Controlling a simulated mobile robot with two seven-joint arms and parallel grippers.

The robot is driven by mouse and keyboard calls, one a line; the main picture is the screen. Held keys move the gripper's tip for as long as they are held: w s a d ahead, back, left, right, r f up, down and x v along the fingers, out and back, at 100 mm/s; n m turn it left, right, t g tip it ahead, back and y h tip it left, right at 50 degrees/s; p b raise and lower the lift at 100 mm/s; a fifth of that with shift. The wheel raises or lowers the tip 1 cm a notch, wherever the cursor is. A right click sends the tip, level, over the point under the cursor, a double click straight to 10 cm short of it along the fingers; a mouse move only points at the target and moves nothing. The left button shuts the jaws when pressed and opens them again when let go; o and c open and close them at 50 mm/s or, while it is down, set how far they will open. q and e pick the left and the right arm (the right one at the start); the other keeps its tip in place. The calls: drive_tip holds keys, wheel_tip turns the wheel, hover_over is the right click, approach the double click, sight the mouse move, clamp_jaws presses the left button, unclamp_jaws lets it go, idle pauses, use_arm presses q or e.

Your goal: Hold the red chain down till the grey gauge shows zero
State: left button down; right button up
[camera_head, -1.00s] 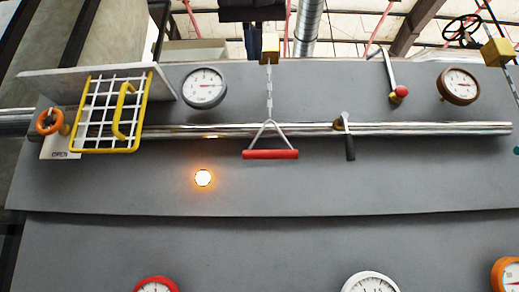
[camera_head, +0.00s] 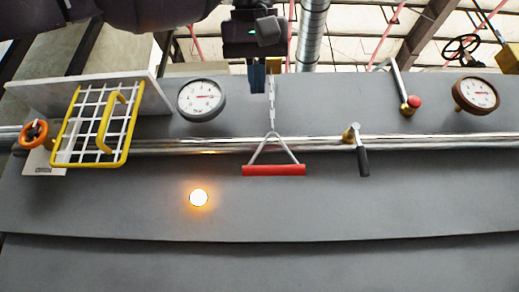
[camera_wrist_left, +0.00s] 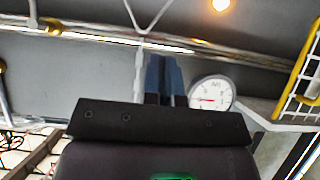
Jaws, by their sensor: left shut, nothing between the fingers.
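The red chain hangs in front of the dark panel, with pale links (camera_head: 271,105), a triangular hanger and a red bar handle (camera_head: 273,170) at its lower end. The grey gauge (camera_head: 201,99), with a white face, is to its left; its red needle points right, the numbers too small to read. My left gripper (camera_head: 257,88) points down at the top of the chain, its blue fingers together and empty, just left of the links and well above the handle. In the left wrist view, the chain (camera_wrist_left: 138,75) runs close beside the fingers (camera_wrist_left: 163,62). Contact cannot be told. My right gripper is out of view.
A shiny pipe (camera_head: 210,146) crosses behind the chain. A yellow wire guard (camera_head: 95,125) and an orange wheel (camera_head: 33,133) are at the left. A lamp (camera_head: 198,197) glows below. A black-handled lever (camera_head: 362,155), a red-knobbed crank (camera_head: 413,102) and a brown gauge (camera_head: 476,94) are at the right.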

use_arm(q)
drive_tip(key=s+f+x, duration=0.1)
drive_tip(key=f+x, duration=0.1)
drive_tip(key=x, duration=0.9)
drive_tip(key=shift+f, duration=0.35)
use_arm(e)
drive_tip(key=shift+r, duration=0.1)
